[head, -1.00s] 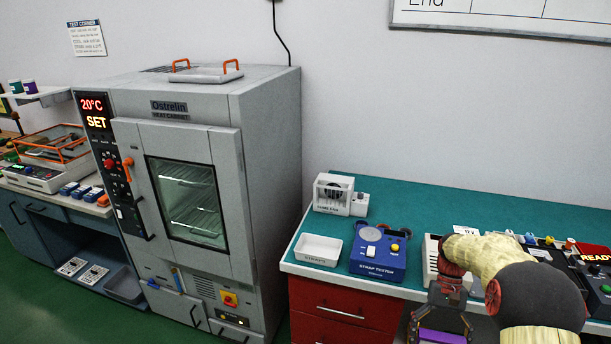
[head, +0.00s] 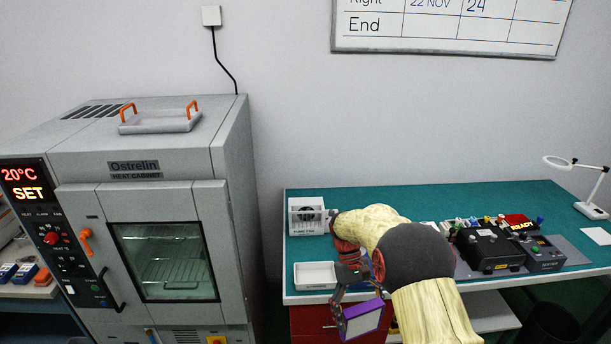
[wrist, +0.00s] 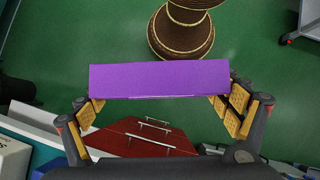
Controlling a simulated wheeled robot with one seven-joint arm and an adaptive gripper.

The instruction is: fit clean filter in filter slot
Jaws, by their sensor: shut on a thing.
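A purple-framed filter with a pale face (head: 362,319) is held in front of the bench's red drawers. In the wrist view the filter (wrist: 160,79) is a flat purple bar spanning the jaws. My gripper (wrist: 163,92) is shut on it, with a yellow-padded finger at each end. In the head view my gripper (head: 352,300) hangs at the bench's front edge, right of the heat cabinet (head: 231,190). The filter is clear of the bench and floor. I cannot make out the filter slot; the cabinet's lower front is cut off by the picture edge.
The green-topped bench (head: 470,200) carries a white tray (head: 315,275), a small fan unit (head: 306,215), black test equipment (head: 490,248) and a magnifier lamp (head: 575,165). Red drawers (wrist: 150,135) lie below the gripper. Open green floor (wrist: 60,40) surrounds a round brown pedestal (wrist: 180,35).

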